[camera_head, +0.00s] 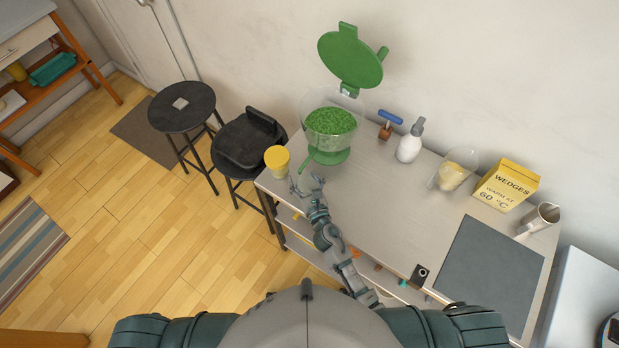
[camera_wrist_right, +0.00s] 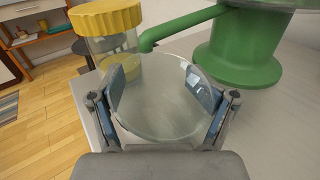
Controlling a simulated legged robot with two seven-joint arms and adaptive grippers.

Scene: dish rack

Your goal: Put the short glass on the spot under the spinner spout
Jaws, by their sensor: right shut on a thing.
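The short glass (camera_wrist_right: 165,105) is clear and sits between the fingers of my right gripper (camera_wrist_right: 163,98) in the right wrist view. My right gripper (camera_head: 303,184), shut on the glass, is at the table's left end in the head view, where the glass is hard to make out. The green spinner (camera_head: 326,135) has a clear bowl of green bits and a raised green lid (camera_head: 350,57). Its spout (camera_wrist_right: 185,27) slopes down to a tip just beyond the glass rim in the wrist view. Whether the glass touches the table is unclear. My left gripper is out of view.
A yellow-lidded jar (camera_head: 277,159) stands close left of the gripper, at the table edge. Right of the spinner are a blue-handled tool (camera_head: 388,122), white bottle (camera_head: 410,143), clear container (camera_head: 454,172) and yellow box (camera_head: 507,184). The front middle of the table (camera_head: 390,215) is clear.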

